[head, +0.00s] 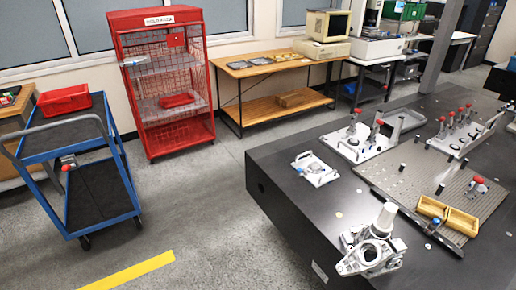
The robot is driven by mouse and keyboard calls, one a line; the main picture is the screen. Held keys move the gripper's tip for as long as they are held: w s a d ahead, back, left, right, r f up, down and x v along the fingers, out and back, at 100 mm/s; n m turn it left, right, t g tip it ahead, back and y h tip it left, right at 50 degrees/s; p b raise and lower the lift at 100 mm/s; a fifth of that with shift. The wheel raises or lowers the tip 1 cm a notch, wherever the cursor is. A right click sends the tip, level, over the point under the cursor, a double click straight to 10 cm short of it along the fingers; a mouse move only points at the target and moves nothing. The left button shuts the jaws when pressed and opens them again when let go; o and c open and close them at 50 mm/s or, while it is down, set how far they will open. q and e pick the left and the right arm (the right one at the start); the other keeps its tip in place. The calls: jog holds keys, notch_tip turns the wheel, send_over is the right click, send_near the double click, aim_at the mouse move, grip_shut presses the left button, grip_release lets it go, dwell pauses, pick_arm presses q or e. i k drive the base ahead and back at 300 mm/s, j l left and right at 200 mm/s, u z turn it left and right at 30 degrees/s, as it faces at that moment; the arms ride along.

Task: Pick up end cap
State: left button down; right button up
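No part is clearly identifiable as the end cap. A small pale plate (315,170) with a round metal piece and blue details lies near the left corner of the dark granite table (285,205); it could be the end cap or hold it, but it is too small to tell. A large light-grey metal casting (372,246) with a round bore stands at the table's front edge. Neither of my grippers shows in the head view.
A blue cart (104,208), red cage (165,82) and wooden bench (275,65) stand beyond. The floor between cart and table is clear.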

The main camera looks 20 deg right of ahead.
aim_at(314, 168)
jog(key=i+j+z, duration=0.2)
jog(key=i, duration=0.25)
jog(key=i+z, duration=0.25)
jog(key=i, duration=0.25)
jog(key=i+j+z, duration=0.4)
jog(key=i+j, duration=0.25)
jog(key=i, duration=0.15)
